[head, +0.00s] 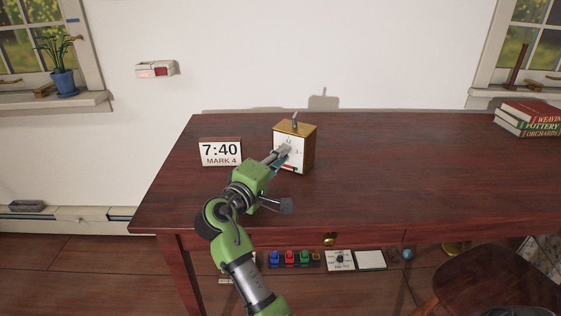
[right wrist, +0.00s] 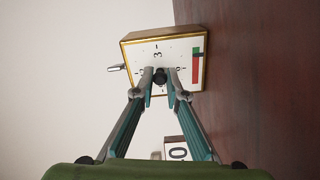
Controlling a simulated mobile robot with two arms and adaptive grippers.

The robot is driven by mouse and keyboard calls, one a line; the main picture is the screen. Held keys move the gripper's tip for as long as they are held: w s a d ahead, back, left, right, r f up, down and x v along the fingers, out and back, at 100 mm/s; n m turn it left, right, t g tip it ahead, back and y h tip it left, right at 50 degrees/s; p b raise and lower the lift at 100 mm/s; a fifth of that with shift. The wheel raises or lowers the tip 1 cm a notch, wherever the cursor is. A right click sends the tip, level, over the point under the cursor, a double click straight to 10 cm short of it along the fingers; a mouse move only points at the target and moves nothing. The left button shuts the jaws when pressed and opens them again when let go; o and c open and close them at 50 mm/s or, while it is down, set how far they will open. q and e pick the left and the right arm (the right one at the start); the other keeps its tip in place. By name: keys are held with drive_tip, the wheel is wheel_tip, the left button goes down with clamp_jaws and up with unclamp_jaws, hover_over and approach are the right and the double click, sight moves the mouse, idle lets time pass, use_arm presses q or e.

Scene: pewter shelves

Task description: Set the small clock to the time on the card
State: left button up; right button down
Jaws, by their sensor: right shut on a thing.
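The small clock (head: 309,150) is a gold-brown box with a white face, standing on the dark red table. A metal lever sticks up from its top. The card (head: 220,145) stands to its left and reads 7:40, MARK 4. My right gripper (head: 283,151) covers part of the face in the head view. In the right wrist view the clock (right wrist: 143,50) appears turned sideways, and my right gripper (right wrist: 160,82) is shut on the black knob (right wrist: 160,75) at the middle of the face. The hands cannot be read. My left gripper is not in view.
Books (head: 528,118) lie at the table's far right. The table (head: 400,180) is clear between them and the clock. Coloured blocks (head: 290,258) and small panels sit below the front edge. A chair (head: 500,275) stands at the lower right.

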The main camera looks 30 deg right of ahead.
drive_tip(key=shift+m, duration=0.4)
drive_tip(key=c, duration=2)
unclamp_jaws()
wheel_tip(320, 180, up, 10)
drive_tip(key=shift+f, duration=0.1)
